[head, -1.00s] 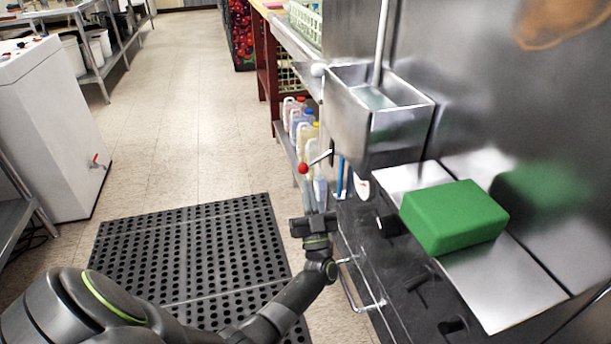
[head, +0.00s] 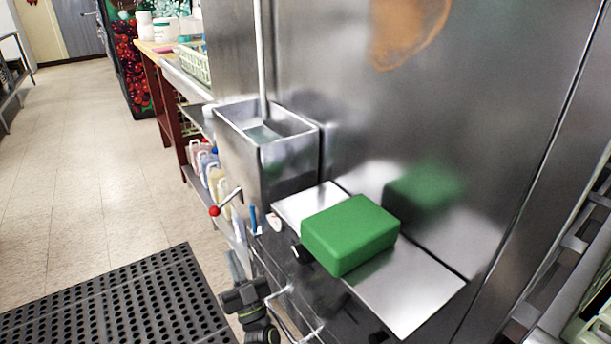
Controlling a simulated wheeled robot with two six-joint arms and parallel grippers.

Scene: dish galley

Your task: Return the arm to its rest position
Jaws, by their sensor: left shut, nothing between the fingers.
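My left gripper (head: 236,262) is at the bottom of the head view, left of centre. It is shut and empty. Its fingers point away from me, beside the front of the dark steel unit and over the floor. Only the gripper and wrist end of my left arm show; the rest is below the picture edge. My right gripper is not in view.
A green block (head: 350,234) lies on the steel ledge (head: 412,296). A steel box (head: 267,150) with an upright pipe stands behind it. A red-knobbed lever (head: 214,211) and a metal handle (head: 283,312) stick out near my gripper. A black perforated mat (head: 120,300) covers the floor at left.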

